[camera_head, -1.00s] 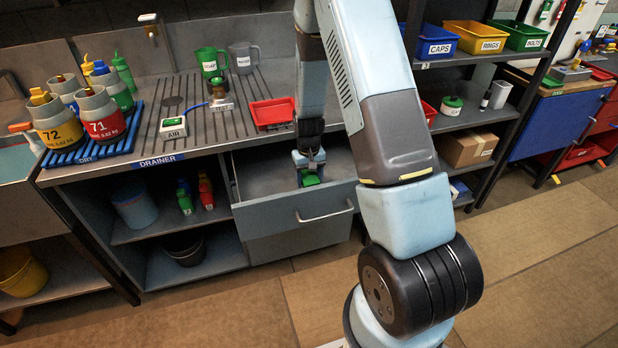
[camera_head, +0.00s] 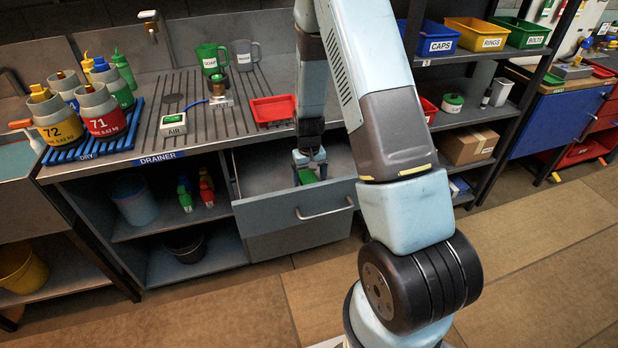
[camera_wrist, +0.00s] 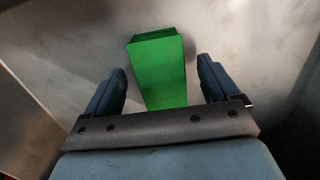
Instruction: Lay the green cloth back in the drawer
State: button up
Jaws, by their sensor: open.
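The green cloth (camera_head: 307,176) is a small folded block inside the open drawer (camera_head: 290,208), toward its right side. In the wrist view the cloth (camera_wrist: 158,72) lies on the grey drawer floor (camera_wrist: 55,50), between the two fingers and reaching out past their tips. My gripper (camera_head: 309,160) points down into the drawer. In the wrist view my gripper (camera_wrist: 162,75) is open, with a gap between each finger and the cloth. The near end of the cloth is hidden behind the gripper's body.
The drainer counter (camera_head: 215,125) is above the drawer, with a red tray (camera_head: 272,110) near its front edge. A shelf unit (camera_head: 465,120) stands to the right. The left part of the drawer is empty. Walls of the drawer rise around my gripper.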

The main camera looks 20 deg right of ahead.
notch_tip(320, 180, up, 14)
notch_tip(320, 180, up, 19)
jog(key=t, duration=0.3)
send_over(309, 179)
jog(key=s, duration=1)
jog(key=s+r+t, duration=0.1)
jog(key=s+r, duration=0.4)
jog(key=s, duration=0.4)
jog(key=s+r+t, duration=0.2)
jog(key=s+r, duration=0.3)
jog(key=s, duration=0.4)
jog(key=shift+r, duration=0.15)
jog(key=shift+s, duration=0.1)
jog(key=shift+c, duration=0.4)
